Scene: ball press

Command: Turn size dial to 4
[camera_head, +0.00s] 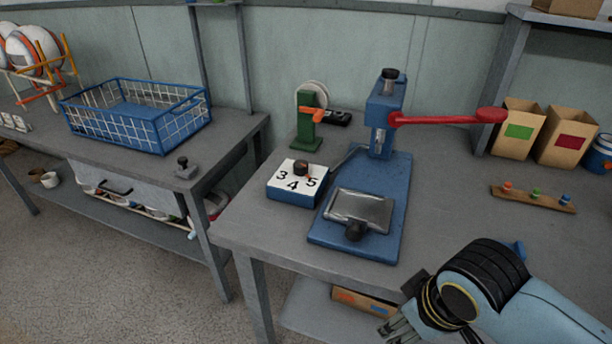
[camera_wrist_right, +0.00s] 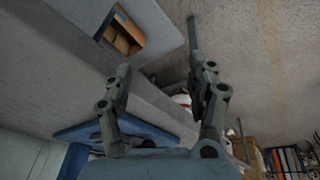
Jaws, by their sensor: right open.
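The size dial is a dark brown knob (camera_head: 301,167) on a blue box with a white top (camera_head: 284,187) marked 3, 4 and 5. It stands on the bench left of the blue press. A small reddish mark shows at the knob near the 5, but I cannot tell for sure where the knob points. My right gripper (camera_head: 392,332) is low in the head view, in front of the bench's front edge, well away from the dial. In the right wrist view the gripper (camera_wrist_right: 162,75) is open with nothing between its fingers. My left gripper is not in view.
The blue press (camera_head: 388,110) has a red lever (camera_head: 450,119) reaching right and a metal plate (camera_head: 360,208) with a black knob in front. A green stand (camera_head: 307,122) is behind the dial box. A wire basket (camera_head: 135,115) is on the left bench.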

